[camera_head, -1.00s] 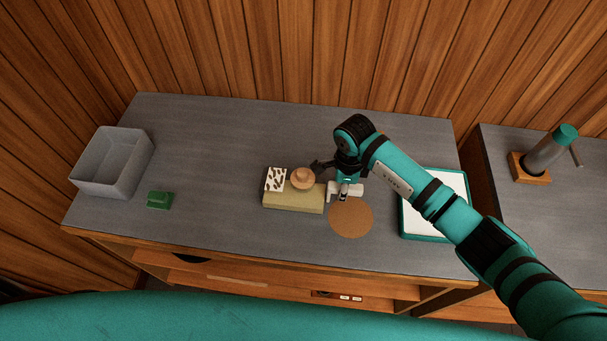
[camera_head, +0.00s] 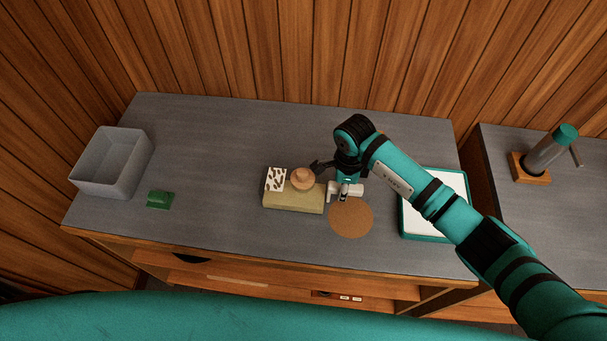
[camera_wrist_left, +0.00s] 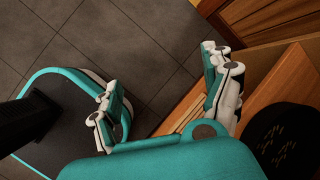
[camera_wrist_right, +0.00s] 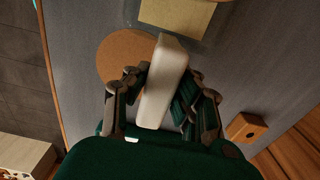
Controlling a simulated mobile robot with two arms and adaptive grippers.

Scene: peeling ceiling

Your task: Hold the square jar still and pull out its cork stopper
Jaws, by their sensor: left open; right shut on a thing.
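A round tan cork stopper (camera_head: 302,179) with a knob on top shows in the head view, close behind a pale yellow block (camera_head: 292,201). The square jar's body cannot be clearly made out around it. My right gripper (camera_head: 337,178) is just right of the stopper, apart from it. In the right wrist view, the right gripper (camera_wrist_right: 163,100) is shut on an off-white oblong block (camera_wrist_right: 165,75). My left gripper (camera_wrist_left: 165,92) shows only in its own wrist view. Its fingers are wide apart and empty, above the floor beside wooden furniture.
A patterned white block (camera_head: 275,179) stands left of the stopper. A round cork mat (camera_head: 351,219) lies in front of the right gripper. A teal-rimmed white tray (camera_head: 418,236) is to the right. A grey bin (camera_head: 88,178) and green object (camera_head: 160,200) are left, with clear table between.

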